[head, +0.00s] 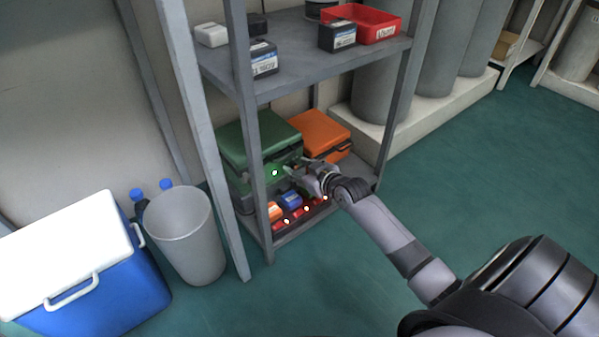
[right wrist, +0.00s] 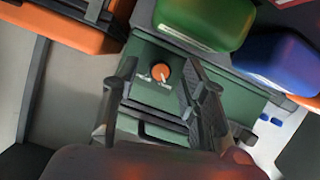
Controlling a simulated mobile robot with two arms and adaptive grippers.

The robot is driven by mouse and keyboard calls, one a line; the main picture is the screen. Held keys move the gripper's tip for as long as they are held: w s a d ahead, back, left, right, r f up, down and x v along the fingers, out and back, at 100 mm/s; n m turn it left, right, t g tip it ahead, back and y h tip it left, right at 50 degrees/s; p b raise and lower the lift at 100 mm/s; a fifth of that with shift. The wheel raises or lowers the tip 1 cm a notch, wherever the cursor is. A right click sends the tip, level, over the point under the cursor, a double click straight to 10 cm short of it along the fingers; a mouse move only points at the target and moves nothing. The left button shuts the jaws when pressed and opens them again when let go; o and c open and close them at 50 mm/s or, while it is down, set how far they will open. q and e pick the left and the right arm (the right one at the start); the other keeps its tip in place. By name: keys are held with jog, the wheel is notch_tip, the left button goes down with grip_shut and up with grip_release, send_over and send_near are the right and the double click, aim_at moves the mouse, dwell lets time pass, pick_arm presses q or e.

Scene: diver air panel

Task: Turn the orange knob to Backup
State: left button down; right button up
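The orange knob (right wrist: 161,71) sits on a small dark green panel (right wrist: 150,95) in the right wrist view. A white pointer and small white labels show on and beside the knob; the labels are too small to read. In the head view the knob is not made out. My right gripper (right wrist: 163,88) is open and empty, its fingers on either side of the panel face in the picture. In the head view the right gripper (head: 299,173) is in front of the green case (head: 258,140) on the lower shelf. My left gripper is in neither view.
An orange case (head: 320,130) stands right of the green case. Small orange (head: 274,211) and blue (head: 291,199) packs sit below among red lights. The upper shelf (head: 300,55) and its posts frame the space. A bin (head: 187,240) and blue cooler (head: 100,295) stand left.

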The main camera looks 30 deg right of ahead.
jog(key=shift+c, duration=0.5)
grip_shut()
